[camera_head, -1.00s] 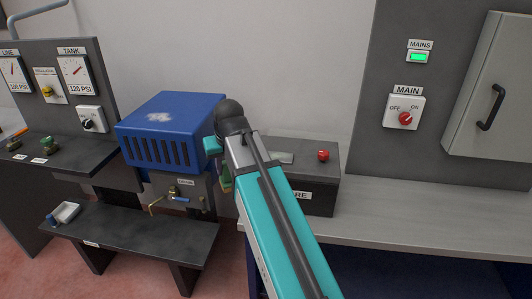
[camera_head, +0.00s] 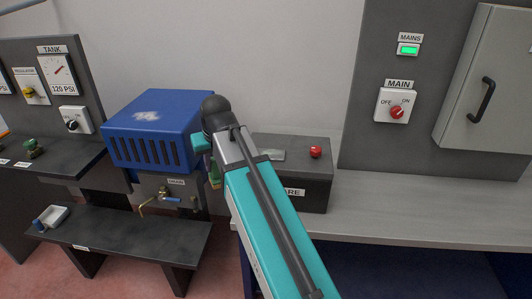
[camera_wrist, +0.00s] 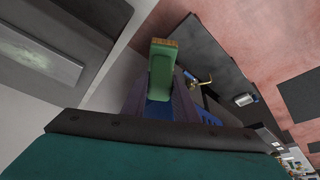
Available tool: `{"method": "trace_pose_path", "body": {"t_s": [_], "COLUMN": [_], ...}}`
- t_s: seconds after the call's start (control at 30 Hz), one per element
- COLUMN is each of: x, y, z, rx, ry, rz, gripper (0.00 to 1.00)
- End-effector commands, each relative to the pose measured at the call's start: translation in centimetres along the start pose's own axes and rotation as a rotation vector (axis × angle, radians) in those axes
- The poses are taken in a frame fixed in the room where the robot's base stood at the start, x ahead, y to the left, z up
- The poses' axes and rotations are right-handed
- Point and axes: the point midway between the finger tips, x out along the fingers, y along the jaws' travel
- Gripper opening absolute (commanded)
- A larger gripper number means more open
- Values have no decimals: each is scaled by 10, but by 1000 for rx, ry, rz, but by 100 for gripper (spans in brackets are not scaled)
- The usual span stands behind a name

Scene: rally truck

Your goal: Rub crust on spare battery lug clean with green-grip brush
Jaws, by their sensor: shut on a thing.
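The spare battery (camera_head: 310,172) is a dark box on the bench, just right of my arm in the head view. Its top carries a red knob-like terminal (camera_head: 315,152) and a pale grey-green flat lug (camera_head: 271,155). The lug also shows at the upper left of the wrist view (camera_wrist: 38,52), with pale patches on it. My gripper (camera_wrist: 158,98) is shut on the green-grip brush (camera_wrist: 157,75), whose tan bristle end points to the top of the wrist view. The brush is apart from the lug in the picture. In the head view my arm hides most of the gripper.
A blue vented box (camera_head: 158,130) stands left of my arm, above a drain valve (camera_head: 165,196). A low dark bench (camera_head: 130,235) holds a small tray (camera_head: 53,216). The grey bench (camera_head: 420,208) is clear right of the battery, below the main switch (camera_head: 396,107).

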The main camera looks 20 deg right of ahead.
Motion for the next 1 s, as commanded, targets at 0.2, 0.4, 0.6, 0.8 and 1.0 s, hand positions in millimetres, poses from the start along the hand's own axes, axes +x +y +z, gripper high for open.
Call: {"method": "trace_pose_path", "body": {"t_s": [0.2, 0.4, 0.6, 0.8, 1.0], "x": [6, 21, 35, 41, 42], "y": [0, -2, -4, -5, -5], "z": [10, 38, 64, 74, 73], "rx": [0, -2, -4, -5, -5], "ry": [0, -3, -4, -3, -3], "rz": [0, -1, -2, -2, -2], "gripper": [0, 0, 0, 0, 0]}}
